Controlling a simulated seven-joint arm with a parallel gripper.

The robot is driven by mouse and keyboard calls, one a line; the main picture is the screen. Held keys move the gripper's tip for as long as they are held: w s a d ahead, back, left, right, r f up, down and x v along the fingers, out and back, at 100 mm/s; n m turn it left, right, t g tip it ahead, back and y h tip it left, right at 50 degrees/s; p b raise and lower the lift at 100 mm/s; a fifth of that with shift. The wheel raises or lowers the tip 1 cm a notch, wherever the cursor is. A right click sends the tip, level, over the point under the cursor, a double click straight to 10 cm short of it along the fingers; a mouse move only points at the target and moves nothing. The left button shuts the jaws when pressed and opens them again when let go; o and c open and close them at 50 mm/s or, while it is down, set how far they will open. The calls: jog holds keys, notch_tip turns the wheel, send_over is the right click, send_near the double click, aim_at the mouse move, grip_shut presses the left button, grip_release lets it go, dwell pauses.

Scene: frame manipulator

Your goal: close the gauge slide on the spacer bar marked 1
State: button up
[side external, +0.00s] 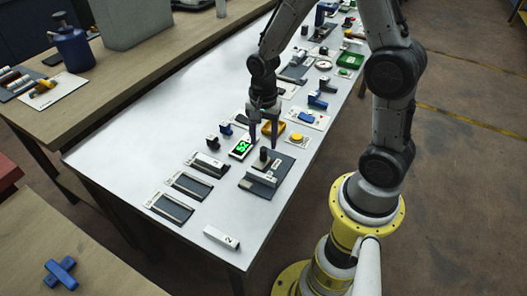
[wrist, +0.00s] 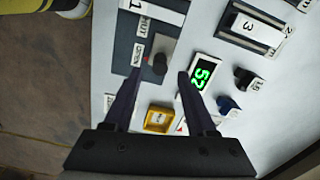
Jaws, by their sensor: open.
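The gauge slide is a dark plate (side external: 287,172) with an upright dark knob (wrist: 160,63); the knob also shows in the side view (side external: 263,155). Labels reading SHUT (wrist: 143,26) and OPEN (wrist: 137,53) lie beside its track, and the knob stands level with OPEN. The pale spacer bar marked 1 (wrist: 140,5) lies at the plate's other end, apart from the knob and cut off by the wrist view's top edge. My gripper (wrist: 161,73) is open and points down, its fingertips on either side of the knob. Contact with it cannot be told.
A green-digit display (wrist: 205,75) stands close beside the plate. A yellow tray (wrist: 158,120) is behind it. The bar marked 3 (wrist: 250,27) sits in a dark holder. The bar marked 2 (side external: 221,238) lies near the table's front edge, near empty dark holders (side external: 168,207).

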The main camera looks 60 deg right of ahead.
aim_at(263, 152)
jog(key=shift+f, duration=2.75)
jog(key=shift+c, duration=0.4)
jog(key=c, duration=0.5)
jog(key=shift+a, duration=2.15)
jog(key=shift+c, duration=0.2)
jog(key=o, duration=0.6)
notch_tip(263, 152, up, 14)
